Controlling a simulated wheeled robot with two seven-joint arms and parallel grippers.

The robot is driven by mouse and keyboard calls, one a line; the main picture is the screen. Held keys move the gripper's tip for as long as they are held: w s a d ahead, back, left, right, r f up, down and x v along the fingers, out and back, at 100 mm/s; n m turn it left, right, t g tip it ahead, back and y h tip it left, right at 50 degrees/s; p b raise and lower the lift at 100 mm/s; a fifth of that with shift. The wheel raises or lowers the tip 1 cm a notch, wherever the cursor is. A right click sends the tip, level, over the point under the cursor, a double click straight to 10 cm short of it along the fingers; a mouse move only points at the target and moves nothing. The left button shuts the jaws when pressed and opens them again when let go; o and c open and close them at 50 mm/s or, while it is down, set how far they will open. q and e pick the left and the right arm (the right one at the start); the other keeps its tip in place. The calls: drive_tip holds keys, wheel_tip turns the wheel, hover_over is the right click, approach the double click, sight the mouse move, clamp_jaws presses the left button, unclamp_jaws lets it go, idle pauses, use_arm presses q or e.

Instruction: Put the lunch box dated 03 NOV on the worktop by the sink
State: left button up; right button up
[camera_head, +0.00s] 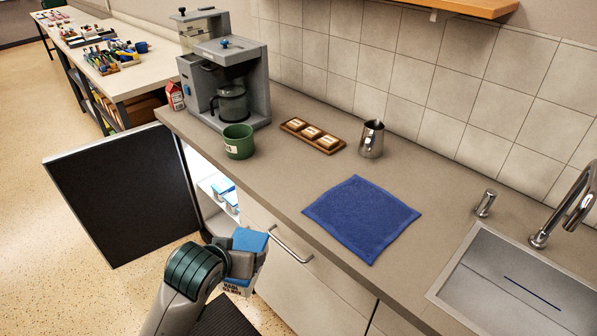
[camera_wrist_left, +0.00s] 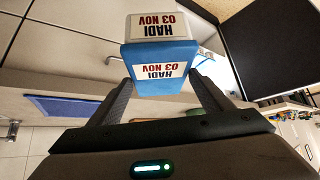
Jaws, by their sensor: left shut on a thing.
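My left gripper (camera_head: 236,258) is shut on a lunch box (camera_head: 252,241) with a blue lid and white body. It holds the box in the air in front of the cabinet fronts, below the worktop edge. In the left wrist view the box (camera_wrist_left: 158,54) sits between the fingers (camera_wrist_left: 160,92), its labels reading HADI 03 NOV. The worktop (camera_head: 424,200) runs along the wall. The sink (camera_head: 520,290) is set into it at the right. My right gripper is not in view.
The fridge door (camera_head: 120,195) stands open at the left; blue-lidded boxes (camera_head: 224,190) show inside. On the worktop are a coffee machine (camera_head: 228,70), green mug (camera_head: 239,141), wooden tray (camera_head: 327,149), metal jug (camera_head: 372,139) and blue cloth (camera_head: 362,217). Bare worktop lies between cloth and sink.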

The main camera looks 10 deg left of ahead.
use_arm(q)
drive_tip(key=shift+d, duration=0.1)
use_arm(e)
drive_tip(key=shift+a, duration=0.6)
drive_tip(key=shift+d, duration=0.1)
